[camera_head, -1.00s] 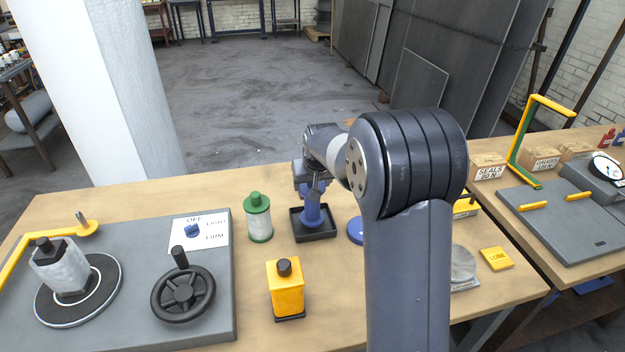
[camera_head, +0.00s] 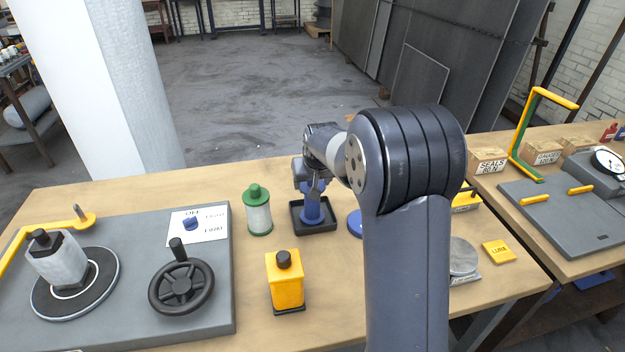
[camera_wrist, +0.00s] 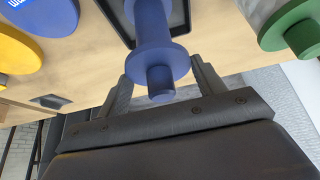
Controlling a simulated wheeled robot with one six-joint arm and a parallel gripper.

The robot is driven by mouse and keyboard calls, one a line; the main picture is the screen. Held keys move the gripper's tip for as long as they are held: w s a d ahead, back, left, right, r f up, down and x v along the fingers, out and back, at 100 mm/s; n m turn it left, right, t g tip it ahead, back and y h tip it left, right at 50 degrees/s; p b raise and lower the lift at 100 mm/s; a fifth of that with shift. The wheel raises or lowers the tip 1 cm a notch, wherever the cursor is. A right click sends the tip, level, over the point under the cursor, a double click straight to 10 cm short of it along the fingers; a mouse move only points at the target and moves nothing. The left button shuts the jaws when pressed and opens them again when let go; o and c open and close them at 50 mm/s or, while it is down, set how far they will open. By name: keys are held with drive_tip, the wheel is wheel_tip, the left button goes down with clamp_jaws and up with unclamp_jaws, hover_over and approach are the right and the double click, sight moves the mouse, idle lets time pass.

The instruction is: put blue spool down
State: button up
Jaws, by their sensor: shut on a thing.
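The blue spool (camera_head: 312,207) is upright at the black square tray (camera_head: 330,229) on the wooden bench. My gripper (camera_head: 312,186) is above the tray with its jaws around the upper part of the spool. In the wrist view the blue spool (camera_wrist: 153,35) stands between the two fingers of my gripper (camera_wrist: 160,84), with its knob toward the camera. The tray's dark rim (camera_wrist: 181,14) shows behind the spool. The spool's lower end is at or inside the tray; I cannot tell whether it touches the tray floor.
A green-capped spool (camera_head: 258,212) stands left of the tray. A yellow block with a black knob (camera_head: 285,281) stands in front. A blue disc (camera_head: 355,223) lies to the right, partly behind my arm. A grey plate with a black handwheel (camera_head: 182,287) is at left.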

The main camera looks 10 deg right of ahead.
drive_tip(key=shift+f, duration=0.25)
idle(0.3)
drive_tip(key=o, duration=1.4)
drive_tip(key=shift+c, duration=0.2)
drive_tip(key=b+v, duration=0.1)
drive_tip(key=v, duration=0.9)
drive_tip(key=shift+s+r, duration=0.2)
drive_tip(key=shift+r, duration=0.2)
drive_tip(key=shift+c, duration=0.4)
clamp_jaws()
